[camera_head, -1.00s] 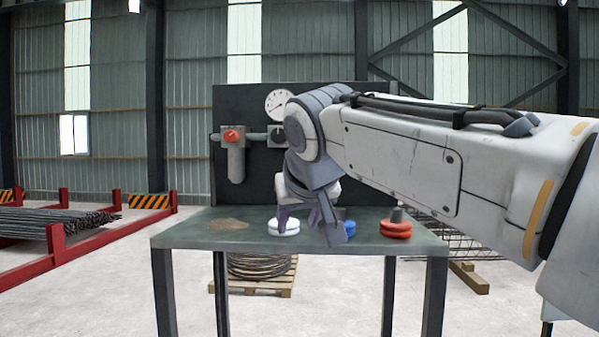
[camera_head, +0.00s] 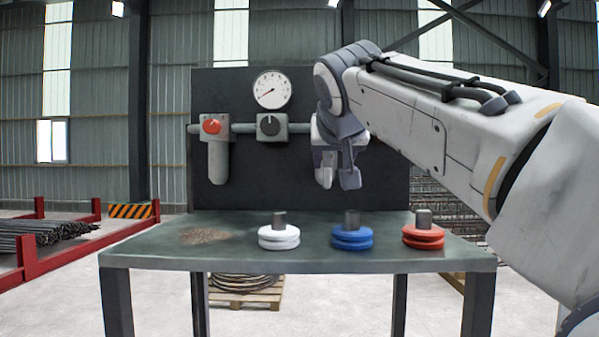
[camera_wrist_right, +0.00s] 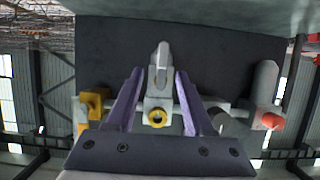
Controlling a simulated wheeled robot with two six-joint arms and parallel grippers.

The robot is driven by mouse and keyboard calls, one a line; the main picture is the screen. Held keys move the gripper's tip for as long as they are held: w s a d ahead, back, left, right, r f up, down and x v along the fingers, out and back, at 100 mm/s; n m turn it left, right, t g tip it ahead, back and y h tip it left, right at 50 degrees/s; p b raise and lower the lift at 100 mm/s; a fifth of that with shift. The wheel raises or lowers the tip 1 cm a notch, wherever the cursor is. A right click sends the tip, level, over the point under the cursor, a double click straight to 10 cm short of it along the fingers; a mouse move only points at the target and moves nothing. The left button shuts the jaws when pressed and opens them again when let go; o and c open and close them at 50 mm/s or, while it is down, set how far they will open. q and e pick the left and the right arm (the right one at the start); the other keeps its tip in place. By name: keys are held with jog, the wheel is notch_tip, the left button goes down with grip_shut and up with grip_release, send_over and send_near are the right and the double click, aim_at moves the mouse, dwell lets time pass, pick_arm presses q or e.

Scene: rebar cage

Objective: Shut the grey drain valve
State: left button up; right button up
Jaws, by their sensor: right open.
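In the right wrist view, which shows the panel upside down, a light grey lever (camera_wrist_right: 162,62) hangs on a fitting with a yellow ring (camera_wrist_right: 157,117); it looks like the grey drain valve. My right gripper (camera_wrist_right: 160,76) is open, its purple fingers on either side of the lever; I cannot tell whether they touch it. In the head view my right gripper (camera_head: 338,178) is in front of the dark panel (camera_head: 250,170), above the table, and it hides the valve. My left gripper is out of view.
The panel carries a pipe with a red knob (camera_head: 212,125), a black knob (camera_head: 270,125) and a gauge (camera_head: 272,90). White (camera_head: 279,238), blue (camera_head: 352,238) and red (camera_head: 423,237) stacked discs stand on the table (camera_head: 160,250). A yellow fitting (camera_wrist_right: 92,104) is beside the lever.

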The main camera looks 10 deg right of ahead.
aim_at(327, 175)
jog(key=x, duration=0.2)
jog(key=p+x, duration=0.1)
jog(key=x, duration=0.1)
jog(key=p+x, duration=0.1)
jog(key=x, duration=0.1)
jog(key=shift+w+a, duration=0.1)
jog(key=shift+a, duration=0.2)
jog(key=shift+w+d+f, duration=0.15)
jog(key=shift+w+f, duration=0.15)
jog(key=shift+w, duration=0.25)
grip_shut()
